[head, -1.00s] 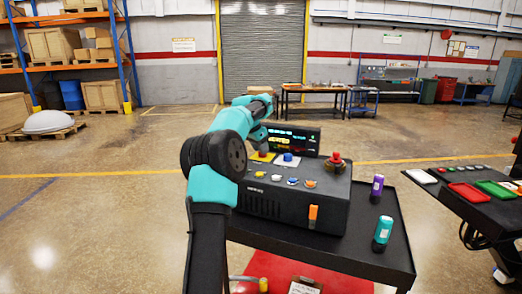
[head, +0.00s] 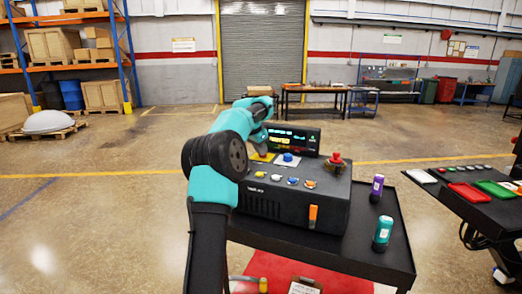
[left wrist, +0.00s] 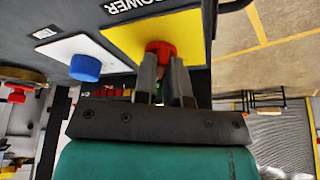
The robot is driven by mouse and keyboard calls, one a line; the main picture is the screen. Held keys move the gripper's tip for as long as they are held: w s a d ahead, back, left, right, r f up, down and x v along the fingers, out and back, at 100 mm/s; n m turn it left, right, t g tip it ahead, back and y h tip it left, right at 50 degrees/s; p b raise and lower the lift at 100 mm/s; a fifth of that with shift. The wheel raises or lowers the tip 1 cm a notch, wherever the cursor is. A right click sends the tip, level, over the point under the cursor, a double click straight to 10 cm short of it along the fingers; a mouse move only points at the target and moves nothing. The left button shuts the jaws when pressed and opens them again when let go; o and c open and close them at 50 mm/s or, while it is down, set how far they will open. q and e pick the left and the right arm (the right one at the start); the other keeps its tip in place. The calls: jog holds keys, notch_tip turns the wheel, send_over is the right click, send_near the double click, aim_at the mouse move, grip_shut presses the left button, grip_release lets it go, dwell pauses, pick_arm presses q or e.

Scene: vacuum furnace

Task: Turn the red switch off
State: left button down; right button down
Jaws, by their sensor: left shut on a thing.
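The red switch (left wrist: 160,50) is a small red knob on a yellow plate (left wrist: 190,30) marked POWER, clear in the left wrist view. In the head view the red switch (head: 262,155) shows on top of the dark control box (head: 285,205), partly hidden by my arm. My left gripper (left wrist: 162,65) is shut on the red switch, with one finger on each side of it. In the head view my left gripper (head: 262,149) is mostly hidden behind its own wrist. My right gripper is in neither view.
A blue knob (head: 288,158) on a white plate sits beside the switch. A red mushroom button (head: 335,158), small coloured buttons and a lit screen (head: 292,138) are also on the box. Purple (head: 377,187) and teal (head: 382,233) bottles stand on the cart (head: 400,255) at right.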

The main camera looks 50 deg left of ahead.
pick_arm(q)
jog(key=shift+n, duration=0.5)
jog(key=n, duration=0.1)
jog(key=n+y, duration=0.1)
jog(key=n, duration=0.1)
jog(key=n+y, duration=0.1)
jog(key=n, duration=0.1)
jog(key=shift+w+d+g, duration=0.1)
jog(key=shift+d+g, duration=0.15)
jog(key=shift+g, duration=0.05)
jog(key=n+y, duration=0.1)
jog(key=n, duration=0.2)
jog(key=n+g+y, duration=0.1)
jog(key=n, duration=0.2)
jog(key=shift+w+d+g, duration=0.15)
jog(key=shift+g, duration=0.15)
jog(key=c, duration=1.2)
grip_release()
jog(key=v, duration=1.7)
jog(key=shift+r, duration=0.25)
